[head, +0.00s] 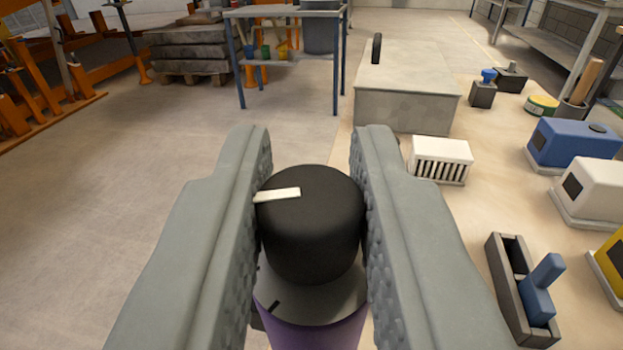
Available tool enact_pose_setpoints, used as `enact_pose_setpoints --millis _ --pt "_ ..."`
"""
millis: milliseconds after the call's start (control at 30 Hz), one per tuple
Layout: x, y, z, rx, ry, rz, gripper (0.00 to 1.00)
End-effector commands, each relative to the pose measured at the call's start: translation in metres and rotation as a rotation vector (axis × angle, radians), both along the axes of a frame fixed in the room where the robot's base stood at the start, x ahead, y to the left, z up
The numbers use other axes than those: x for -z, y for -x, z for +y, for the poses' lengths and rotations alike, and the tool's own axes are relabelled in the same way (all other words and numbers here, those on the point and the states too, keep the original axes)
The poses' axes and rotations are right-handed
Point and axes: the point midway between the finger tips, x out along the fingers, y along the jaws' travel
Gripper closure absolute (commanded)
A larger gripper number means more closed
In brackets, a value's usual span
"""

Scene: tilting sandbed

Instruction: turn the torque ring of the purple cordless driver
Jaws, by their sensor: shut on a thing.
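The purple cordless driver (312,335) stands upright below my gripper, with only the top of its purple body in view at the bottom edge. Its black torque ring (318,235) sits on top, above a grey collar (318,299) with a dark mark at its left. A white pointer line (278,195) on the ring's top points to the left. My gripper (313,190) is shut on the ring, with one textured grey finger against each side. The fingers and ring hide most of the driver.
On the bench to the right are a grey box with a black handle (405,90), a white slotted block (440,160), a blue box (570,142), a white box (590,185) and a dark tray with a blue piece (540,290). Open floor (130,180) lies to the left.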

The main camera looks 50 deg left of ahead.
Motion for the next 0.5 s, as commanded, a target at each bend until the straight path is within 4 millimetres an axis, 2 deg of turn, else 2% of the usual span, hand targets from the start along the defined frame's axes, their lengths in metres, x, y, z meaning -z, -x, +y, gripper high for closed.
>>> enact_pose_setpoints --millis 367,400,467,500 --pt "-0.0007 0.0002 0.0001 -0.003 0.000 -0.001 1.00" --pt "-0.0007 0.0002 0.0001 -0.003 0.000 -0.001 0.70" --pt "-0.0006 0.0002 0.0001 -0.003 0.000 -0.001 0.59" --pt "-0.0005 0.0002 0.0001 -0.003 0.000 -0.001 0.58"
